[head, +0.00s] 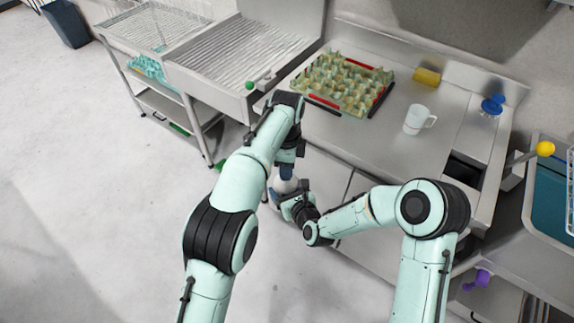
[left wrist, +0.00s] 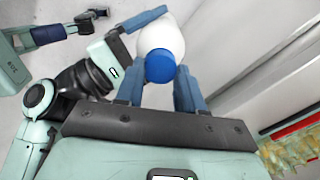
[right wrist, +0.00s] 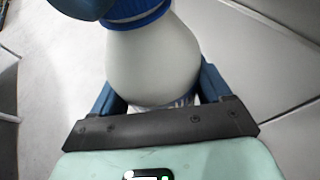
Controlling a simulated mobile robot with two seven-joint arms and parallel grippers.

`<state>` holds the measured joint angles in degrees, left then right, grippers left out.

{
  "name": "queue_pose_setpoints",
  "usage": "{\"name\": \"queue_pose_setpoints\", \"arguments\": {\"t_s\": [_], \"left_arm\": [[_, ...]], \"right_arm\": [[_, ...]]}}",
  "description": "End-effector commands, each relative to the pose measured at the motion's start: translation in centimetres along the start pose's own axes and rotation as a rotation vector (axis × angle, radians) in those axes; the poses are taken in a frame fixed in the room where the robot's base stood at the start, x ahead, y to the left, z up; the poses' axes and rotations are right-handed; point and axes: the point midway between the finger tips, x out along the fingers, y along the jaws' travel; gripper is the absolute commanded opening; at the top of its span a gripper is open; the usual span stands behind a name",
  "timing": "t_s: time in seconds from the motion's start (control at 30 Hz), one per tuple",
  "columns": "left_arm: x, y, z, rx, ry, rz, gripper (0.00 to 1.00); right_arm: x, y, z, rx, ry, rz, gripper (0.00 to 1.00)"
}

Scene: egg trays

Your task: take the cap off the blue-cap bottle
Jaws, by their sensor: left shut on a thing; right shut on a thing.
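The bottle (head: 285,186) is white with a round body, held in the air in front of the counter. Its blue cap (left wrist: 160,67) shows in the left wrist view, with the white body beyond it. My left gripper (head: 286,172) comes from above and is shut on the cap, one blue finger on each side. My right gripper (head: 284,195) is shut on the bottle's body lower down. In the right wrist view the white body (right wrist: 152,62) fills the space between its fingers, and the cap's lower edge (right wrist: 142,18) sits at the neck. The cap's top is hidden there.
The steel counter holds an egg tray (head: 345,82), a white mug (head: 417,120), a yellow sponge (head: 427,77) and a blue-topped container (head: 491,105). A sink (head: 548,190) is at the right. Open floor (head: 90,200) lies to the left.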

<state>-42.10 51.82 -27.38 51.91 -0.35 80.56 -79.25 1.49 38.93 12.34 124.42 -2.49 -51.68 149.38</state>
Motion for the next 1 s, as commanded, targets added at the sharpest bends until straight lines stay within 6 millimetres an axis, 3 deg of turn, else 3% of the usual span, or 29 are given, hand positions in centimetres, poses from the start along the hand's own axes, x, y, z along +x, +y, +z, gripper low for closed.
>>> {"name": "queue_pose_setpoints", "arguments": {"t_s": [0.03, 1.0], "left_arm": [[-0.25, -0.38, -0.34, -0.1, 0.01, -0.018, 0.01], [-0.44, -0.22, 0.18, -2.287, 0.023, -0.003, 0.01]], "right_arm": [[-0.12, 1.04, 0.1, -0.013, -0.002, 0.024, 0.0], [-0.14, 1.07, 0.02, -0.013, 0.001, 0.025, 0.0]]}}
